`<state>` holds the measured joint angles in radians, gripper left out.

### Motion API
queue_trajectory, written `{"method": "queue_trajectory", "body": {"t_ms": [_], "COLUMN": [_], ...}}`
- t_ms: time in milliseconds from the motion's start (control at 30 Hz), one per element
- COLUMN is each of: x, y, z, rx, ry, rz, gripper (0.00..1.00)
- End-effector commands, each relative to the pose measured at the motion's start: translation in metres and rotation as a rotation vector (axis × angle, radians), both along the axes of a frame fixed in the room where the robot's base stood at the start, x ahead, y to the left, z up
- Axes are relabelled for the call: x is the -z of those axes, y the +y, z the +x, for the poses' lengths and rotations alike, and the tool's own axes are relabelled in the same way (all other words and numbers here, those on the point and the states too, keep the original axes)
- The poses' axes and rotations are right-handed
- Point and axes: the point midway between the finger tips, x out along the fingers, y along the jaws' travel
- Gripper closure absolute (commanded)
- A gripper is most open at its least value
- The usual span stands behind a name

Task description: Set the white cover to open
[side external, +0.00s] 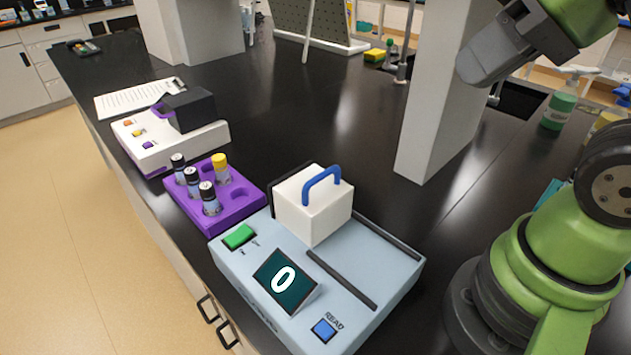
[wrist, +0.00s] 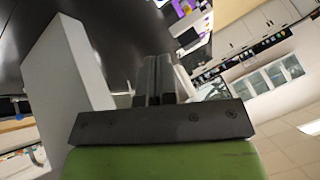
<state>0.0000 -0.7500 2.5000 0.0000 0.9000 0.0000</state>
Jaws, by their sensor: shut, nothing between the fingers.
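The white cover (side external: 295,215) is a box with a blue arched handle (side external: 322,180) on top. It sits upright on the light blue reader (side external: 375,265), at the upper-left end of two dark rails that run towards the lower right. What lies under the cover is hidden. The rest of the rail stretch is bare. My gripper (side external: 474,70) is high at the upper right, well away from the cover, and holds nothing. In the wrist view its two fingers (wrist: 159,65) are together, and the cover cannot be made out there.
The reader has a screen (side external: 284,281) showing 0, a green button (side external: 238,237) and a blue READ button (side external: 323,330). A purple rack (side external: 235,207) with several vials stands close on its left. A grey pillar (side external: 435,110) rises between the cover and my gripper.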

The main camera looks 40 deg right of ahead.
Motion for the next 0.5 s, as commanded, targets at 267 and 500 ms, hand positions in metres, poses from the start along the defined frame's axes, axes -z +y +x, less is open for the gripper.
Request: {"method": "queue_trajectory", "body": {"t_ms": [267,500], "x": [0.0000,-0.0004], "y": [0.0000,0.0009], "z": [0.0000,0.0037], "rx": [0.000,-0.047], "ry": [0.000,0.008], "rz": [0.000,-0.032], "gripper": [1.00,0.68]}}
